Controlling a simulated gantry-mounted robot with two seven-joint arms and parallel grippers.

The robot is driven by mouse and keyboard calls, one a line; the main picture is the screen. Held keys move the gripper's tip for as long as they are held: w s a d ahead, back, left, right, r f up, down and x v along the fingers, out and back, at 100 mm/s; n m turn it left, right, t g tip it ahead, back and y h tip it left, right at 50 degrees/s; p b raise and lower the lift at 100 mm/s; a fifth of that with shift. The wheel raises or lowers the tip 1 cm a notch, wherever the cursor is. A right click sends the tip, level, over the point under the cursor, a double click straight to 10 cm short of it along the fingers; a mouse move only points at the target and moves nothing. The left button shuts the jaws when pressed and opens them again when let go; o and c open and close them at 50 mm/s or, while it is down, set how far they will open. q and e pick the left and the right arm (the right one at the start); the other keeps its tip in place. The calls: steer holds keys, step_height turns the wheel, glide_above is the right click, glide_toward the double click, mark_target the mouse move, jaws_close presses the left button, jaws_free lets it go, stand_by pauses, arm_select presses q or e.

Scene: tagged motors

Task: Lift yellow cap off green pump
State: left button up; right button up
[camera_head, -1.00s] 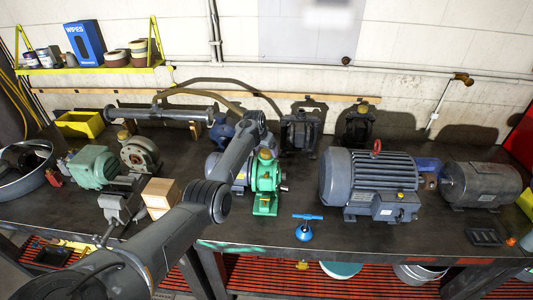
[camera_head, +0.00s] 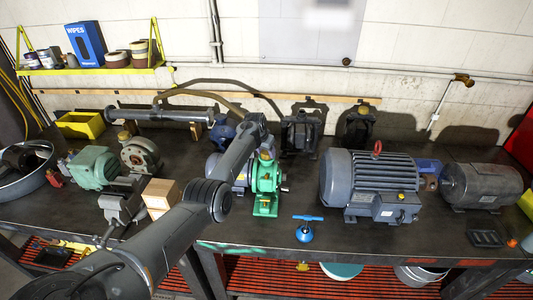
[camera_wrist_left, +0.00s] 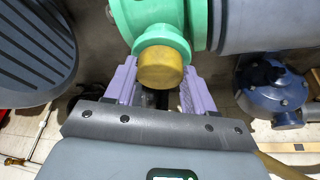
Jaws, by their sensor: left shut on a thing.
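The green pump (camera_head: 266,182) stands on the bench near the middle in the head view. Its yellow cap (camera_head: 266,155) is at the top. In the left wrist view the yellow cap (camera_wrist_left: 160,70) lies against the pump's green collar (camera_wrist_left: 160,42), with no gap that I can see. My left gripper (camera_wrist_left: 158,88) has its purple fingers on both sides of the cap and is shut on it. In the head view my left arm reaches in behind the pump's top, and the fingers are hardly visible. My right gripper is not in view.
A large grey motor (camera_head: 368,185) stands right of the pump, and a blue valve-like part (camera_head: 304,230) in front. A blue pump (camera_wrist_left: 270,85) shows in the wrist view.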

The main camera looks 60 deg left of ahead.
mark_target(266, 152)
arm_select(q)
steer(key=shift+r, duration=0.15)
steer(key=shift+r, duration=0.6)
step_height(266, 152, up, 2)
steer(key=shift+r+b, duration=0.2)
steer(key=shift+b, duration=0.1)
steer(key=d+r+p, duration=0.3)
steer(key=d+r, duration=0.7)
steer(key=d, duration=0.1)
steer(key=shift+w+d, duration=0.3)
